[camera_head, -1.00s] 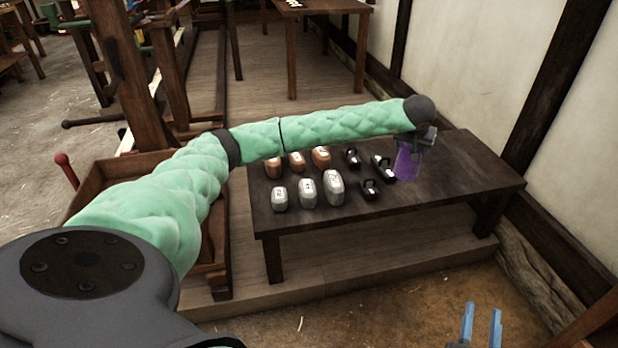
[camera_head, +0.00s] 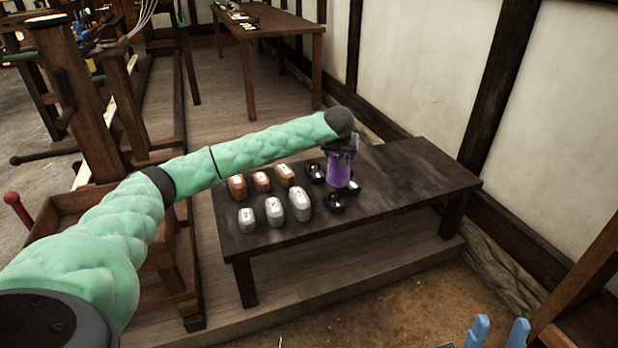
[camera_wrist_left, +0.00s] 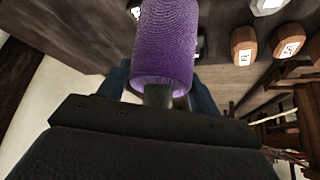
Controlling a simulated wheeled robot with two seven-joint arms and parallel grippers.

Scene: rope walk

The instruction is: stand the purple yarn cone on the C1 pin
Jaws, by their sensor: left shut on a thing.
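The purple yarn cone (camera_head: 339,171) is in my left gripper (camera_head: 341,146), above the dark low table at the end of my green-sleeved left arm. In the left wrist view the purple cone (camera_wrist_left: 165,45) sits between the two blue fingers of the left gripper (camera_wrist_left: 160,92), and its dark end points to the palm. My right gripper (camera_head: 494,334) shows at the lower right edge, its two blue fingers apart with nothing visible between them. No C1 pin or label can be made out in these frames.
The low table (camera_head: 410,175) holds copper-coloured weights (camera_head: 262,181), grey weights (camera_head: 274,210) and small black items (camera_head: 336,203); its right part is bare. A longer table (camera_head: 275,22) stands at the back. A wooden tray stand (camera_head: 75,215) is at left.

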